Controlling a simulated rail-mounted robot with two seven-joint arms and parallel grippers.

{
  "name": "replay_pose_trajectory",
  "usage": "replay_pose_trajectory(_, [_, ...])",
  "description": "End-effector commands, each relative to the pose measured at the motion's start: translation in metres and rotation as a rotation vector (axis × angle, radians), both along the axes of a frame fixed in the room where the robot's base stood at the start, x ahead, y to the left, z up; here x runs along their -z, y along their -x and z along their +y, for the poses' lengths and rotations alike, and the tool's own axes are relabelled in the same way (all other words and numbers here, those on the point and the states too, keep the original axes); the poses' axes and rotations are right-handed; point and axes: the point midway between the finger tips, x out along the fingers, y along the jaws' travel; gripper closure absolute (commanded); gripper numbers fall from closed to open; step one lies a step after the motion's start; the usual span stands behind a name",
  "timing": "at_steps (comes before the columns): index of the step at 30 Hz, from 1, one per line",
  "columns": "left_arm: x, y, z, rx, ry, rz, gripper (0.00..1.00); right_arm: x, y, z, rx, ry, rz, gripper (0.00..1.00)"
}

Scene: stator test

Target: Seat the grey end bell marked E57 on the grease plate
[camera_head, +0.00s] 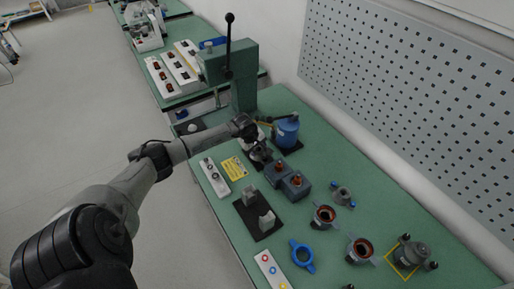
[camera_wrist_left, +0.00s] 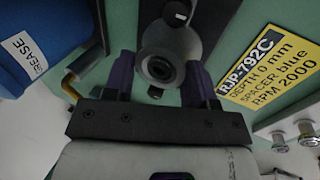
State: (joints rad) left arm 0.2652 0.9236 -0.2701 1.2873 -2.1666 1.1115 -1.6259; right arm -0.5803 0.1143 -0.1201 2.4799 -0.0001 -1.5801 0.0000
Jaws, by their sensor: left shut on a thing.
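My left gripper (camera_head: 260,154) is over the green bench, just left of the blue grease pot (camera_head: 286,131). In the left wrist view its two purple-tipped fingers (camera_wrist_left: 160,75) are shut on a grey round end bell (camera_wrist_left: 160,55) with a dark central bore. The marking E57 cannot be read. The pot's GREASE label (camera_wrist_left: 28,55) shows at the left of the wrist view. A dark plate (camera_head: 296,147) lies at the pot's foot; I cannot tell whether it is the grease plate. The gripper hides what lies under the end bell. My right gripper is not in view.
A yellow card (camera_head: 235,167) and a white switch panel (camera_head: 215,177) lie left of the gripper. Blue-grey blocks (camera_head: 277,174) stand close in front. A green press (camera_head: 236,75) stands behind.

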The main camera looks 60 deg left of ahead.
Motion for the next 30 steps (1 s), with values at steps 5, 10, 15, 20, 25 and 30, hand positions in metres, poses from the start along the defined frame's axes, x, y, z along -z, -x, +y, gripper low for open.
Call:
replay_pose_trajectory(5, [-0.001, 0.000, 0.000, 0.000, 0.000, -0.001, 0.37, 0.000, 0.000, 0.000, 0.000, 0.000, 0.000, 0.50])
replay_pose_trajectory(10, [-0.001, 0.000, 0.000, 0.000, 0.000, -0.001, 0.21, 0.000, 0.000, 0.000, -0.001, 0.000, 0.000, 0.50])
replay_pose_trajectory(15, [0.000, 0.000, 0.000, 0.000, 0.000, -0.001, 0.19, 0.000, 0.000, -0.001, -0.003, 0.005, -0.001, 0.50])
replay_pose_trajectory(20, [-0.004, 0.001, 0.001, 0.001, -0.001, 0.000, 0.19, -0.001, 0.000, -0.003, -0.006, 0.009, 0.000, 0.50])
replay_pose_trajectory(25, [-0.025, 0.009, 0.002, 0.002, -0.005, -0.001, 0.19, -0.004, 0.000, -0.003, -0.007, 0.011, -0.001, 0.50])
replay_pose_trajectory(30, [-0.057, 0.020, 0.001, 0.003, -0.005, 0.000, 0.19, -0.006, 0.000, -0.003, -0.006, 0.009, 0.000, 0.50])
